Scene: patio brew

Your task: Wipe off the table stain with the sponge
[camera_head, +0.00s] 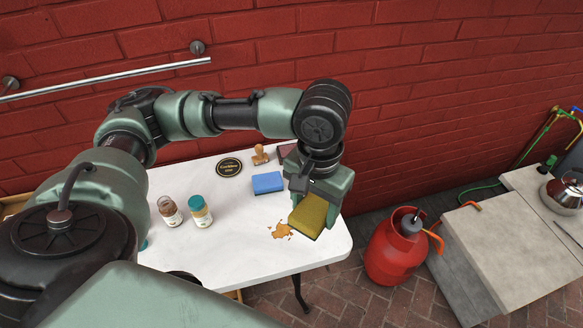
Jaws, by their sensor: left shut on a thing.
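An orange-brown stain (281,231) lies on the white table (262,256) near its right end. My left gripper (310,201) points down over the table and is shut on a yellow sponge (309,215) with a dark underside. The sponge is just right of the stain, tilted, and its near end is close to the tabletop. I cannot tell whether it touches the table. The gripper hides the sponge's far end. My right gripper is not in view.
A blue sponge (267,183), two jars (201,212) (170,212), a round black coaster (230,167) and a wooden stamp (260,154) stand left and behind. A red gas cylinder (391,254) is right of the table. A brick wall (420,100) runs behind.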

